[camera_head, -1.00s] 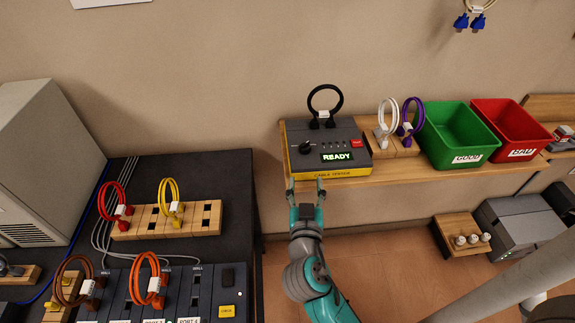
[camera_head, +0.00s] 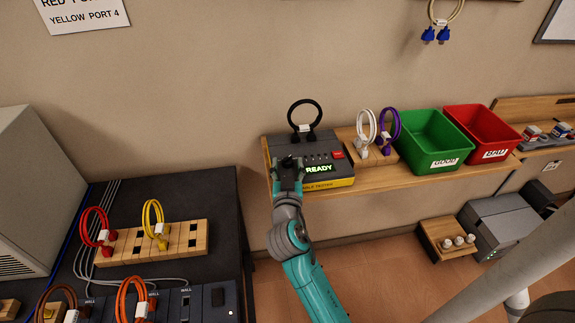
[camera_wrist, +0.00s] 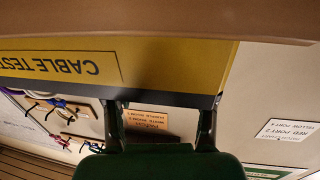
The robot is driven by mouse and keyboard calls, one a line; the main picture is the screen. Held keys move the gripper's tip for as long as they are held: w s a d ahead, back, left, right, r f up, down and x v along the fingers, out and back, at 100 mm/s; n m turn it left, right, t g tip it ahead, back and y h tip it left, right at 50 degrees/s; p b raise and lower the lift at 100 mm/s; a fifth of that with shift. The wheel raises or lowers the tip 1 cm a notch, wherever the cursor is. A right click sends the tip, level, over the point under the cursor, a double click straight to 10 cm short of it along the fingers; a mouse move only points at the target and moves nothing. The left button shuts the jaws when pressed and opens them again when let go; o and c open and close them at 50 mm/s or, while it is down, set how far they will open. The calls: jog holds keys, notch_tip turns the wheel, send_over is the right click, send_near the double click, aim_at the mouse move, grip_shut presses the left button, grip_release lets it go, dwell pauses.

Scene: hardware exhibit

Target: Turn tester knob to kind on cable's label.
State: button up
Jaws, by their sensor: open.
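The cable tester (camera_head: 326,160) is a grey box with a yellow front, standing on the wooden shelf. My gripper (camera_head: 288,163) is over the tester's left part, at the knob's place, and largely hides the knob. I cannot tell whether the fingers touch it. In the wrist view the open, empty-looking fingers (camera_wrist: 160,108) are near the tester's yellow front (camera_wrist: 180,65); the knob is not visible there.
A wooden rack (camera_head: 372,151) with white and purple cables is right of the tester. Beyond it are green GOOD (camera_head: 437,163) and red BAD (camera_head: 494,155) bins. A dark bench (camera_head: 190,196) with red and yellow cables in a rack (camera_head: 130,250) is at lower left.

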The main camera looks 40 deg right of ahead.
jog(key=shift+w+d, duration=0.15)
jog(key=shift+w, duration=0.05)
grip_shut()
jog(key=shift+s+d+n+t+y, duration=0.1)
jog(key=shift+n+t+y, duration=0.4)
jog(key=shift+y, duration=0.15)
jog(key=shift+s+d+n+t+y, duration=0.1)
jog(key=shift+n+t+y, duration=0.4)
jog(key=shift+y, duration=0.15)
jog(key=shift+s+d+n+t+y, duration=0.1)
jog(key=shift+d+n+t+y, duration=0.1)
jog(key=shift+n+t+y, duration=0.85)
jog(key=shift+d+n+y, duration=0.1)
jog(key=shift+n+y, duration=0.45)
jog(key=shift+y, duration=0.6)
jog(key=shift+d+n+t+y, duration=0.1)
jog(key=shift+n+t+y, duration=0.25)
jog(key=shift+n+y, duration=0.9)
jog(key=shift+f+m+y, duration=0.1)
jog(key=shift+m+y, duration=0.15)
